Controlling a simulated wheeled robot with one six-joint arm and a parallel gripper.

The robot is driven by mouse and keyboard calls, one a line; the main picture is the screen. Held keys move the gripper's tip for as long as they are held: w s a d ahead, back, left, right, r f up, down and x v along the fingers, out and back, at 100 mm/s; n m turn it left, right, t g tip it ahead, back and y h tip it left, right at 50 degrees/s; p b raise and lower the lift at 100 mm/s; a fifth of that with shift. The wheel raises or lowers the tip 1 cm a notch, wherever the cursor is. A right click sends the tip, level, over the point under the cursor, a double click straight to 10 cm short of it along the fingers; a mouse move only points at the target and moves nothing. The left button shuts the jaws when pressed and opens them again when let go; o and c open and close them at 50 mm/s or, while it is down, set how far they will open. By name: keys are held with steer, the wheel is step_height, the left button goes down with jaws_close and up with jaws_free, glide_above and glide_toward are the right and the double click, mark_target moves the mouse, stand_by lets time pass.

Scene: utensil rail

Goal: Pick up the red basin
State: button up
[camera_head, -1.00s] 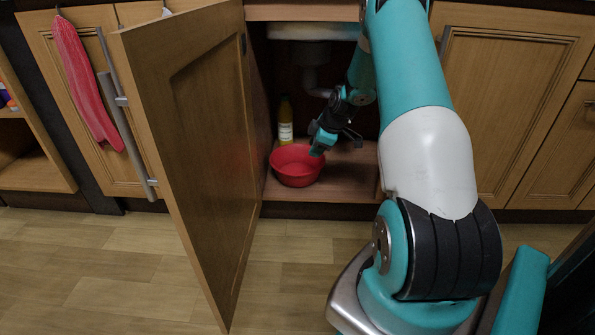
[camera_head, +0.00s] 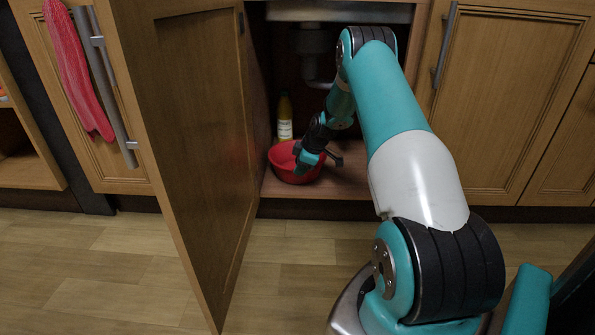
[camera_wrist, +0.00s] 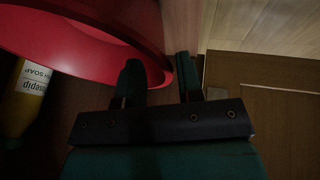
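The red basin (camera_head: 283,166) stands on the floor of the open cupboard, near its front edge. In the wrist view the basin (camera_wrist: 75,35) fills the upper left. My gripper (camera_head: 308,162) is at the basin's right side, over its rim, and hides part of it. In the wrist view my gripper (camera_wrist: 160,68) is open, with a gap between its two fingers. The basin's rim passes between them, the left finger on the inner side and the right finger outside. I cannot tell whether either finger touches the rim.
A yellow soap bottle (camera_head: 285,117) stands just behind the basin, and also shows in the wrist view (camera_wrist: 25,100). The open cupboard door (camera_head: 200,130) stands close on the left. A sink pipe (camera_head: 312,65) hangs above. The cupboard floor (camera_head: 345,185) right of the basin is clear.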

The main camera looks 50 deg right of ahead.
steer(key=b+x, duration=0.2)
steer(key=x, duration=0.2)
steer(key=shift+b, duration=0.35)
steer(key=shift+r, duration=0.1)
jaws_close()
steer(key=shift+r, duration=0.15)
